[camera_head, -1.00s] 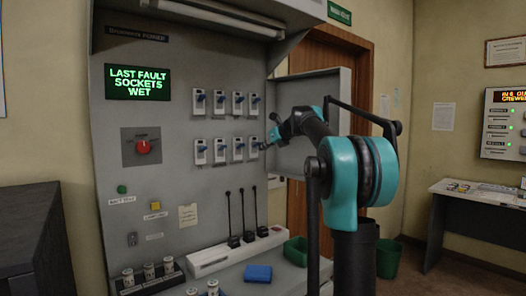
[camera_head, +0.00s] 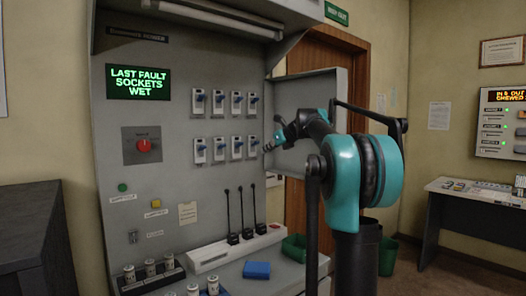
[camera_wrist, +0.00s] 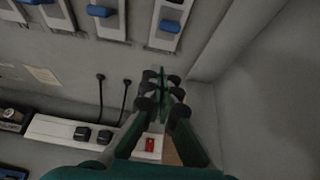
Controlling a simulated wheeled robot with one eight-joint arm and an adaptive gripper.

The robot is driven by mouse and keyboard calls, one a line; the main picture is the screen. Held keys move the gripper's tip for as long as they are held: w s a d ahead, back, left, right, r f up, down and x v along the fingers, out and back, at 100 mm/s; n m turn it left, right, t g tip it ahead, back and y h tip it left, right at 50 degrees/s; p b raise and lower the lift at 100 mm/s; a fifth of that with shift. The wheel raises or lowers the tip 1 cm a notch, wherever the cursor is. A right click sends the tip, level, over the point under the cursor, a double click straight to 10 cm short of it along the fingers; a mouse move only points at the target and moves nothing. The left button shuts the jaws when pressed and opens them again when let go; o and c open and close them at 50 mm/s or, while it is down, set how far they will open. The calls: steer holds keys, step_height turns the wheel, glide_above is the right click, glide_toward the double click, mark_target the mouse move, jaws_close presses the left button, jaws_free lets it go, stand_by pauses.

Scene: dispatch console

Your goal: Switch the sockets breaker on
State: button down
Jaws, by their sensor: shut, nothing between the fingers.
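Two rows of white breakers with blue levers are on the grey panel (camera_head: 160,75). Their labels are too small to read, so I cannot tell which is the sockets breaker. My gripper (camera_head: 268,147) is shut and empty, just right of the lower row's rightmost breaker (camera_head: 252,147). In the wrist view my gripper (camera_wrist: 162,88) shows below that breaker (camera_wrist: 165,40), apparently apart from it. Its lever (camera_wrist: 170,26) sits nearer the breaker's lower end than the neighbouring lever (camera_wrist: 100,11) does. A green screen (camera_head: 138,82) reads "LAST FAULT SOCKETS WET".
A red rotary switch (camera_head: 143,145) is left of the breakers. An open cabinet door (camera_head: 300,100) stands close on the right. Below are a white strip with black plugs (camera_head: 233,238), a blue block (camera_head: 257,270) and a green bin (camera_head: 294,247).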

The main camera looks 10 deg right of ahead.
steer(key=s+d+r, duration=0.2)
steer(key=s+r, duration=0.2)
steer(key=r, duration=0.1)
steer(key=shift+s+d+r, duration=0.2)
steer(key=shift+d+r, duration=0.05)
steer(key=shift+d, duration=0.05)
